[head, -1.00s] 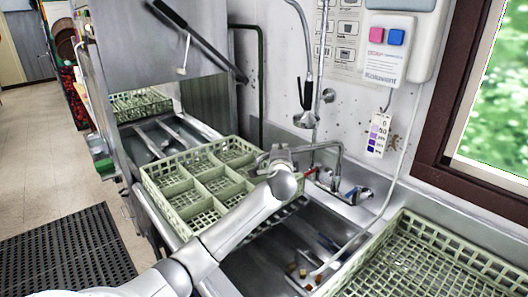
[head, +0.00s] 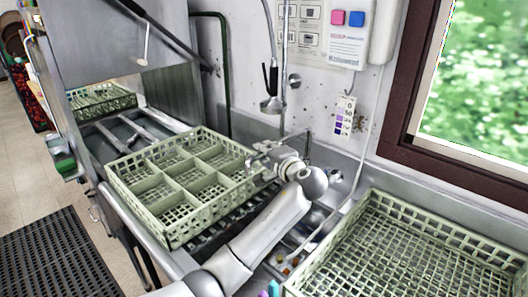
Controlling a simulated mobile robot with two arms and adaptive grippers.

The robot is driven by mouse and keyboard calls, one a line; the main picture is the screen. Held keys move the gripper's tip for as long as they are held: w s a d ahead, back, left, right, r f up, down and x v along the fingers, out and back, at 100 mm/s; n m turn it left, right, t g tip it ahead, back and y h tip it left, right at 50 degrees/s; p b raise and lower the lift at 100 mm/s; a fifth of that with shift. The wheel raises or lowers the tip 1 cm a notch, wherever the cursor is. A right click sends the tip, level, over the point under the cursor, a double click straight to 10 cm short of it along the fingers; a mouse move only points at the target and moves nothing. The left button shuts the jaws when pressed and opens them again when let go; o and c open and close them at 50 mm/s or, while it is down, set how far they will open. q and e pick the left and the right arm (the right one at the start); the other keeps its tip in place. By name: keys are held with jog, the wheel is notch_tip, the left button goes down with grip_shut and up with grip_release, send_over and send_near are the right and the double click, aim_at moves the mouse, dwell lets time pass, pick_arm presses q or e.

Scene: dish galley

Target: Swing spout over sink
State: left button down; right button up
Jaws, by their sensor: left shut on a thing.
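The metal faucet spout (head: 308,136) rises behind the sink and bends left toward my left gripper (head: 262,160). My left gripper is shut on the spout, near the right rim of the green divided rack. The gripper and wrist hide much of the spout, including its end. The steel sink basin (head: 318,216) lies below and right of my left arm, partly covered by the arm and the right-hand rack. My right gripper is not in view.
The green divided rack (head: 158,205) stands left of the sink, close to my left arm. A larger green rack (head: 345,216) stands at the right. A spray head (head: 271,105) hangs on the wall behind. Small food bits (head: 284,270) lie in the sink.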

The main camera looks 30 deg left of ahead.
pick_arm(q)
jog(key=shift+f, duration=0.1)
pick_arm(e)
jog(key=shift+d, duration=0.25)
pick_arm(q)
jog(key=c, duration=1.3)
grip_release()
jog(key=shift+d, duration=0.2)
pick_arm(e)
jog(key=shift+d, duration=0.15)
pick_arm(q)
jog(key=v, duration=1.2)
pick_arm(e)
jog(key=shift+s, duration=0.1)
